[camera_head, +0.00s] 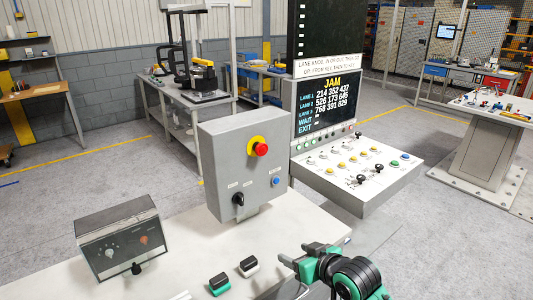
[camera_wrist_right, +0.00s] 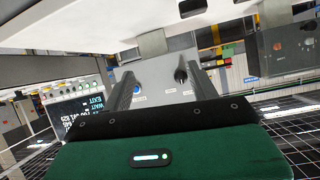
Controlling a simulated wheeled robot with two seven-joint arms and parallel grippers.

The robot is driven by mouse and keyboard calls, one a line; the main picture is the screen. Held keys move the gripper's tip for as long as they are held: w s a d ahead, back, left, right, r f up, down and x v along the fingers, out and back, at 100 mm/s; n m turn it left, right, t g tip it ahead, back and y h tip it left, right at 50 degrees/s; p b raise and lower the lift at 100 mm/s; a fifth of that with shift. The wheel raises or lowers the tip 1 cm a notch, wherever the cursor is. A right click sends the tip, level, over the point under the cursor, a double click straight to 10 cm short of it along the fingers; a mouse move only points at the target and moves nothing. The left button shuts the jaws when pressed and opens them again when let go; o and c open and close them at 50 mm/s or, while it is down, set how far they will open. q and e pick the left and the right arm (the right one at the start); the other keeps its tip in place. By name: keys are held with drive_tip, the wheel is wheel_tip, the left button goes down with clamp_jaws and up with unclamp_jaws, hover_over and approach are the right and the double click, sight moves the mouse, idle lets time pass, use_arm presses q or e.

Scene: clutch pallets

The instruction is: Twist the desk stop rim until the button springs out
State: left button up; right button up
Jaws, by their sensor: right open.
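The desk stop is a red button (camera_head: 262,149) on a yellow rim (camera_head: 253,146), on the upper front of a grey box (camera_head: 225,180) on the white desk. Whether the button is pressed in or out is too small to tell. My right gripper (camera_head: 297,254) is open and empty, below and right of the box and apart from it. In the right wrist view, which is upside down, the open fingers (camera_wrist_right: 160,75) frame the box's lower front, with its black knob (camera_wrist_right: 181,75) and blue button (camera_wrist_right: 137,88). The stop does not show there. My left gripper is not in view.
A black selector (camera_head: 238,199) and blue button (camera_head: 276,181) sit below the stop. A small dark control box (camera_head: 118,235) stands at left. Two rocker switches (camera_head: 219,284) (camera_head: 249,266) lie on the desk front. A console (camera_head: 357,165) with a JAM screen (camera_head: 325,103) stands right.

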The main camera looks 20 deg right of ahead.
sight(264, 150)
drive_tip(key=w+d+r+t+y, duration=0.1)
drive_tip(key=w+d+r+t, duration=0.15)
drive_tip(key=w+r, duration=0.45)
drive_tip(key=w+d+r+t+y, duration=0.1)
drive_tip(key=w+r+t+y, duration=0.15)
drive_tip(key=r, duration=0.85)
drive_tip(key=shift+h, duration=0.45)
drive_tip(key=p+x, duration=0.4)
drive_tip(key=x, duration=0.9)
drive_tip(key=shift+w+a+r, duration=0.1)
drive_tip(key=shift+w+r, duration=0.05)
drive_tip(key=shift+w, duration=0.1)
